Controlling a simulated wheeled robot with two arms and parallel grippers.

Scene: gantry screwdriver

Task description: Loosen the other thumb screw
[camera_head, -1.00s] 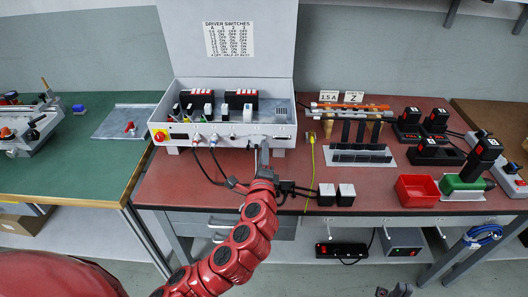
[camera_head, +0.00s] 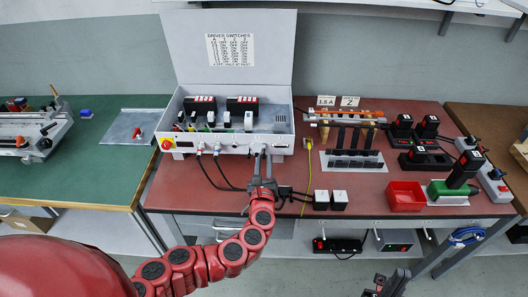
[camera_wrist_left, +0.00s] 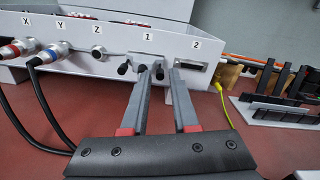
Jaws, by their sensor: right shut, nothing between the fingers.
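The connector (camera_wrist_left: 147,59) under label 1 on the front of the light grey driver box (camera_head: 233,142) has small black thumb screws. The left thumb screw (camera_wrist_left: 124,68) is clear of my fingers. The right thumb screw (camera_wrist_left: 160,70) shows between the tips of my left gripper (camera_wrist_left: 161,80), with a gap beside it. In the head view my left gripper (camera_head: 262,160) is at the box's lower front edge, with the screws too small to make out. The left gripper is open around the right screw. My right gripper (camera_head: 386,282) is shut and empty at the bottom edge, away from the box.
Two round plugs (camera_wrist_left: 47,54) with black cables sit in the sockets X and Y. Socket 2 (camera_wrist_left: 191,66) is empty. A yellow cable (camera_head: 308,165) hangs right of the box. A red bin (camera_head: 405,196) and a black rack (camera_head: 352,160) stand further right on the red bench.

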